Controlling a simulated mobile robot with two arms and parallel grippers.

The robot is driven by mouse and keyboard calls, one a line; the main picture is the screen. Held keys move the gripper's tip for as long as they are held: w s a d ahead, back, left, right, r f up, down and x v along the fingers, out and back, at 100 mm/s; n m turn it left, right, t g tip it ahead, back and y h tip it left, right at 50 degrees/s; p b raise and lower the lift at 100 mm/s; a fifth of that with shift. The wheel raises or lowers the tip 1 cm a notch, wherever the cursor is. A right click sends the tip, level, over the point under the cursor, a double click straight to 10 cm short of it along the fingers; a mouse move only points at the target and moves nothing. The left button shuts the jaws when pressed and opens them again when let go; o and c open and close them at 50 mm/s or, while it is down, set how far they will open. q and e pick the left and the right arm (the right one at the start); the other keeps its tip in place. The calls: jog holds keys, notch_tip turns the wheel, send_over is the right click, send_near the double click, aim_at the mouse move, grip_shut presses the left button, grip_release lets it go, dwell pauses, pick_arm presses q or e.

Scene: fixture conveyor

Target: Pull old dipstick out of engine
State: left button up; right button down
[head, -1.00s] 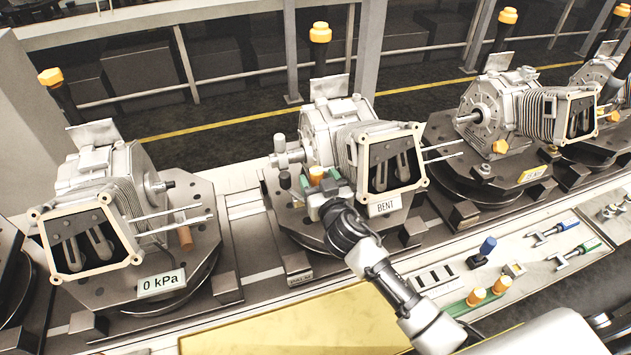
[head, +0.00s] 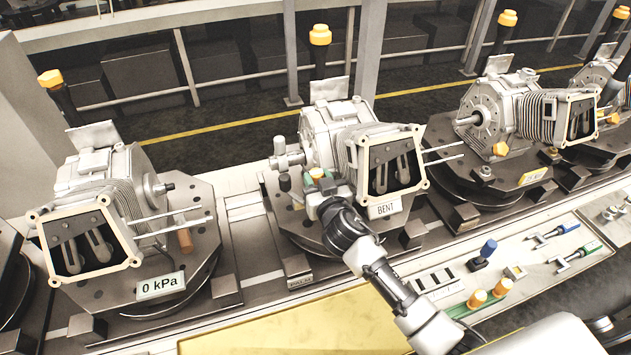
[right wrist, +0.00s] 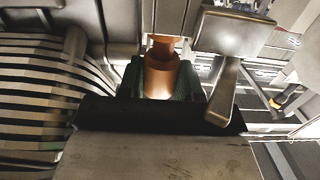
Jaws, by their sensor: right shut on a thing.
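The old dipstick's orange handle (head: 316,173) shows beside the middle engine (head: 335,130), which has a "BENT" tag (head: 384,209) in front. My right gripper (head: 318,179) is shut on this handle. In the right wrist view the copper-orange handle (right wrist: 162,76) stands between the dark green finger pads, with the engine's cooling fins to the left. The dipstick's lower part is hidden by the gripper and engine. My left gripper is not in view.
A second engine (head: 95,185) with a "0 kPa" sign stands at left, another (head: 510,105) at right. Grey blocks and two thin rods are close to the middle engine. A yellow panel (head: 290,325) and a tool ledge (head: 560,250) lie in front.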

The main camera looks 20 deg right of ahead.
jog(key=shift+r+p, duration=0.9)
jog(key=shift+r, duration=0.2)
dwell(0.4)
jog(key=shift+r+p, duration=2.6)
jog(key=shift+r, duration=0.3)
